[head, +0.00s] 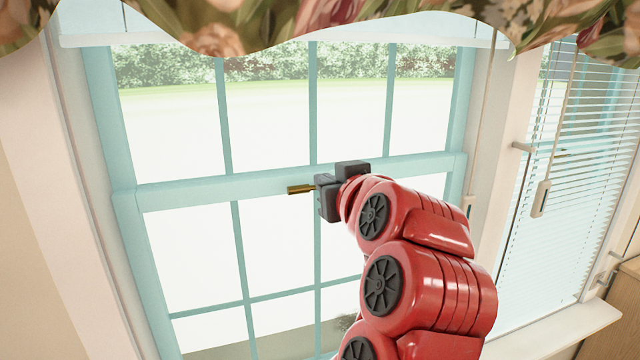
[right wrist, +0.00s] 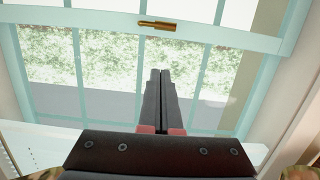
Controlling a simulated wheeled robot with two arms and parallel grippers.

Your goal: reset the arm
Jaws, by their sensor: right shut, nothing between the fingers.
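My right arm (head: 420,260) is red with black round joint caps and reaches up in front of the window in the head view. My right gripper (head: 328,197) is dark grey and sits near the window's middle rail. In the right wrist view its two fingers (right wrist: 160,75) are pressed together with nothing between them. A brass window latch (head: 300,189) is on the rail, just left of the gripper in the head view. The latch also shows in the right wrist view (right wrist: 157,25), ahead of the fingertips and apart from them in the picture. My left gripper is in neither view.
The window has a pale teal frame (head: 190,188) with several panes. A floral valance (head: 330,22) hangs across the top. At right are a second window with white blinds (head: 575,150), hanging cords, a white sill (head: 560,335) and part of a wooden piece (head: 615,320).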

